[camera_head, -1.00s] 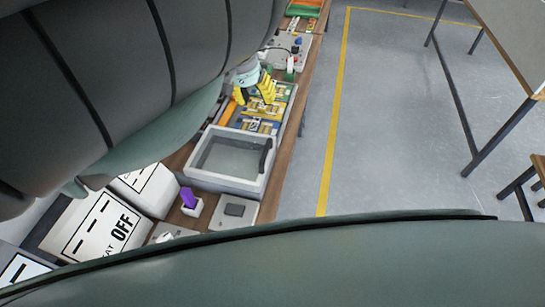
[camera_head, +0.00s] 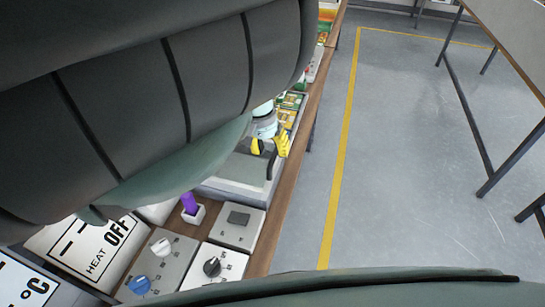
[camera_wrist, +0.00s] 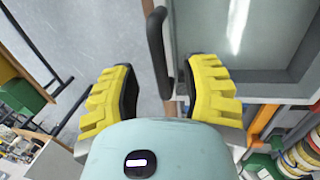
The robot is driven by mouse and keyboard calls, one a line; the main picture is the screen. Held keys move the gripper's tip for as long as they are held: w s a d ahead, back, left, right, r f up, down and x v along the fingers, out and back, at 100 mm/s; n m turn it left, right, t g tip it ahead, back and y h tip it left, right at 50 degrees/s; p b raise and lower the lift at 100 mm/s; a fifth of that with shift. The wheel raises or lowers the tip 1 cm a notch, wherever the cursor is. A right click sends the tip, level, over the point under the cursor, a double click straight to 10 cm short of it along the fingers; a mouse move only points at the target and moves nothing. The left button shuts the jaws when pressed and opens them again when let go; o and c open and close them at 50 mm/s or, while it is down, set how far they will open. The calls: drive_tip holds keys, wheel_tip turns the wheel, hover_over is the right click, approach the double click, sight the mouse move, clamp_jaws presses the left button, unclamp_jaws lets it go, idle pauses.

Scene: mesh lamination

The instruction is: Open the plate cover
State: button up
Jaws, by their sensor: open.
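The plate cover (camera_head: 222,180) is a grey lid with a black bar handle (camera_head: 270,166) along its right side. My arm hides part of it in the head view. In the wrist view its glassy panel (camera_wrist: 270,28) fills the upper right, and the black handle (camera_wrist: 155,42) runs down toward the gap between my fingers. My gripper (camera_head: 270,147), with yellow fingers, is open at the far end of the handle. In the wrist view the fingers (camera_wrist: 158,82) stand on either side of the handle's lower end, with gaps visible.
A purple item in a white holder (camera_head: 196,216) and panels with knobs (camera_head: 212,267) lie in front of the cover. Green and yellow parts (camera_head: 289,112) lie behind it. The wooden bench edge (camera_head: 281,212) is close on the right, with open floor (camera_head: 420,180) beyond.

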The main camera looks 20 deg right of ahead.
drive_tip(key=shift+s+d+f, duration=0.1)
drive_tip(key=shift+f, duration=0.55)
drive_tip(key=shift+s+d+f, duration=0.1)
drive_tip(key=shift+f, duration=0.5)
drive_tip(key=shift+o, duration=0.3)
drive_tip(key=shift+w, duration=0.1)
clamp_jaws()
